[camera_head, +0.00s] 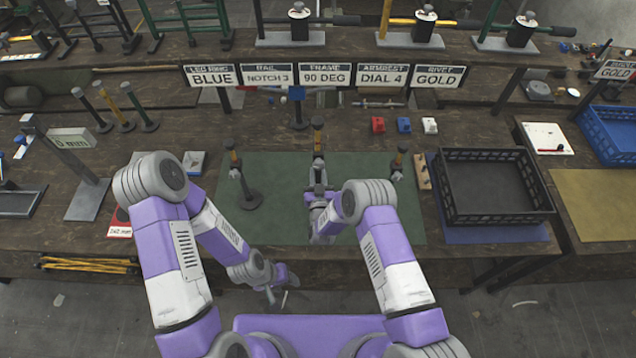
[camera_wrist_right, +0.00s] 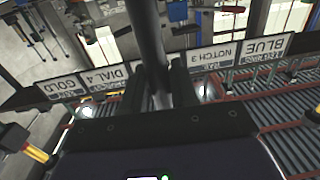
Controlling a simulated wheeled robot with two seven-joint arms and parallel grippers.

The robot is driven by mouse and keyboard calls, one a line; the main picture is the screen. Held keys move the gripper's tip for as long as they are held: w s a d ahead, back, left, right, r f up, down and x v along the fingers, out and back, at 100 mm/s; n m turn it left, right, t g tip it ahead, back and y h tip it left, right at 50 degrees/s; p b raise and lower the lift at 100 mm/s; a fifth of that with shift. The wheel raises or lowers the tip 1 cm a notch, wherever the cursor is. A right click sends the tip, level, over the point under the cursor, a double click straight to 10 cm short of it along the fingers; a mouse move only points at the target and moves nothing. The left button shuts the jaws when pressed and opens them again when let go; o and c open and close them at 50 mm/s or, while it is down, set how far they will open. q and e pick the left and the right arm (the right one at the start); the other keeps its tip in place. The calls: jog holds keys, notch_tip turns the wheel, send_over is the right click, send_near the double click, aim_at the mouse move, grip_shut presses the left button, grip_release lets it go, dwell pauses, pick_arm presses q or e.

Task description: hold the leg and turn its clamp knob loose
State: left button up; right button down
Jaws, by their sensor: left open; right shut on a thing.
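A leg, a dark upright post with a yellow band near its top (camera_head: 318,137), stands at the middle of the green mat (camera_head: 285,225). My right gripper (camera_head: 319,190) is at this post, shut on it. In the right wrist view the dark post (camera_wrist_right: 146,35) runs up between the two fingers (camera_wrist_right: 157,88). The clamp knob cannot be made out; the right gripper and wrist cover the lower post. My left gripper (camera_head: 279,290) is open and empty, low in front of the table's front edge, apart from the leg.
A black crate (camera_head: 493,216) is to the right. Signs (camera_head: 324,75) stand at the back.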

notch_tip(320, 180, up, 2)
jog(key=shift+r, duration=0.2)
jog(key=shift+f, duration=4.35)
jog(key=shift+f, duration=0.2)
